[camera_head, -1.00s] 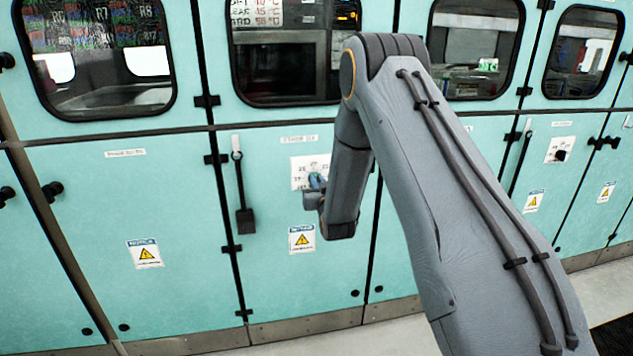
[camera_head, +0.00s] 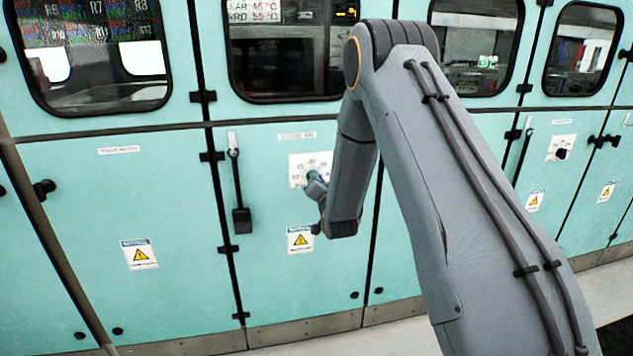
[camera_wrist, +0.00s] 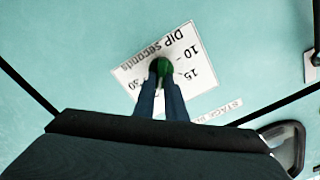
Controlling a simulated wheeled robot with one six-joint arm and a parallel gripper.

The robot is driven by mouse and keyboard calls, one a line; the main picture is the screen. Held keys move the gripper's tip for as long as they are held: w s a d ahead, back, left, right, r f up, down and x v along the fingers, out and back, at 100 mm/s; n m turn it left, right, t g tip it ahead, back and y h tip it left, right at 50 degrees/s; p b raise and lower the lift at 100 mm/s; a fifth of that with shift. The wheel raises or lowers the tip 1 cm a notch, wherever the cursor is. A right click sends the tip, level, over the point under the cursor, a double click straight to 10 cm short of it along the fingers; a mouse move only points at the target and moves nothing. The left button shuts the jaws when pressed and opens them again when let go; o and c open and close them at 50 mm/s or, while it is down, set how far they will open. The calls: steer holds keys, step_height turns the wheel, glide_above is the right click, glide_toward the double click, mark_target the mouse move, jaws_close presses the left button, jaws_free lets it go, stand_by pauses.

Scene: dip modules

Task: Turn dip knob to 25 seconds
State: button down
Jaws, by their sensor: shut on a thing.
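The dip dial is a white plate (camera_head: 298,162) on a teal cabinet door in the head view. A green part (camera_wrist: 162,65) shows between the fingertips. The knob is mostly hidden, and I cannot see which mark it points to. In the head view, my gripper (camera_head: 315,180) meets the plate from the right.
A yellow warning label (camera_head: 300,239) is below the dial. A black door handle (camera_head: 240,200) hangs to its left. Another dial (camera_head: 562,150) with a black knob is on a door farther right. Windows line the upper cabinet row. My arm covers the centre right.

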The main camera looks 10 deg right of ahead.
steer(key=shift+m, duration=0.5)
steer(key=c, duration=1.8)
jaws_free()
steer(key=s+b, duration=0.1)
steer(key=s, duration=0.6)
steer(key=shift+s, duration=0.4)
